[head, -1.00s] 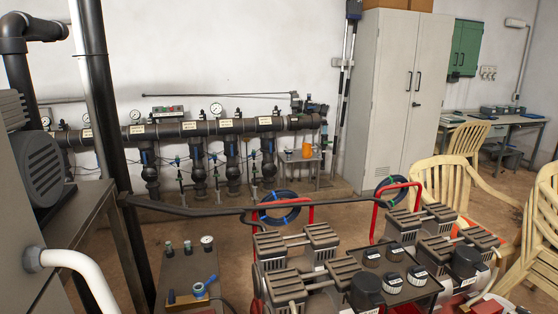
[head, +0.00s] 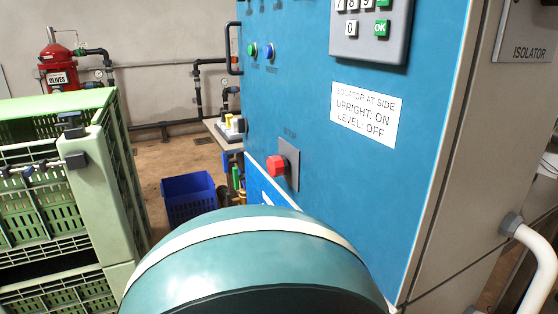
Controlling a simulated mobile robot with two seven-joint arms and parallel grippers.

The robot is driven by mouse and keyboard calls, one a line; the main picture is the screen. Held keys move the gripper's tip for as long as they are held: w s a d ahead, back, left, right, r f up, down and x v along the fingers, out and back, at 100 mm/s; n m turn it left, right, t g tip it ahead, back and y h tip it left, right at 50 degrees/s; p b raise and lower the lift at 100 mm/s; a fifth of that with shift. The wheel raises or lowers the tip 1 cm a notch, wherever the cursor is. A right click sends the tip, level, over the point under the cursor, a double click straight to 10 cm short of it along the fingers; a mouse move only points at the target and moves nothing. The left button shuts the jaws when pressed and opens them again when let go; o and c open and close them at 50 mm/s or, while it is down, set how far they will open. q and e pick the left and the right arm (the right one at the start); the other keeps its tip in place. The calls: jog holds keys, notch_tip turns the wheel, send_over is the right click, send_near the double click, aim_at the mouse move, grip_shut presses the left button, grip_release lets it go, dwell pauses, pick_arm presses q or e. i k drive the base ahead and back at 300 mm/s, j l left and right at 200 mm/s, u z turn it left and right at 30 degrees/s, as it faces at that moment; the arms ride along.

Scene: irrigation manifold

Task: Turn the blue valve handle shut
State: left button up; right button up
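No blue valve handle can be made out in the head view now. Neither of my grippers is in view. A blue control cabinet (head: 330,180) fills the middle and right of the view. Its front carries a red knob (head: 277,166) on a grey plate, and a label (head: 364,117) reading "isolator at side, upright: on, level: off". The cabinet's grey side bears a plate marked ISOLATOR (head: 527,50).
A large rounded teal body (head: 250,268) with a white band blocks the lower foreground. Green crates (head: 95,200) are stacked at left. A blue bin (head: 190,198) stands on the floor behind. A white bent tube (head: 533,260) juts out at lower right. A red tank (head: 60,65) stands at back left.

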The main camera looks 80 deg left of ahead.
aim_at(226, 162)
jog(key=k+j+u, duration=0.15)
jog(key=k+j, duration=0.55)
jog(key=k+j+u, duration=0.1)
jog(key=u, duration=2.25)
jog(key=i+j+z, duration=0.1)
jog(key=z, duration=0.35)
jog(key=j+z, duration=0.2)
jog(key=z, duration=0.25)
jog(key=i+j+z, duration=0.15)
jog(key=j, duration=0.2)
jog(key=i+j+z, duration=0.1)
jog(key=j, duration=0.25)
jog(key=i+j+z, duration=0.15)
jog(key=j, duration=0.2)
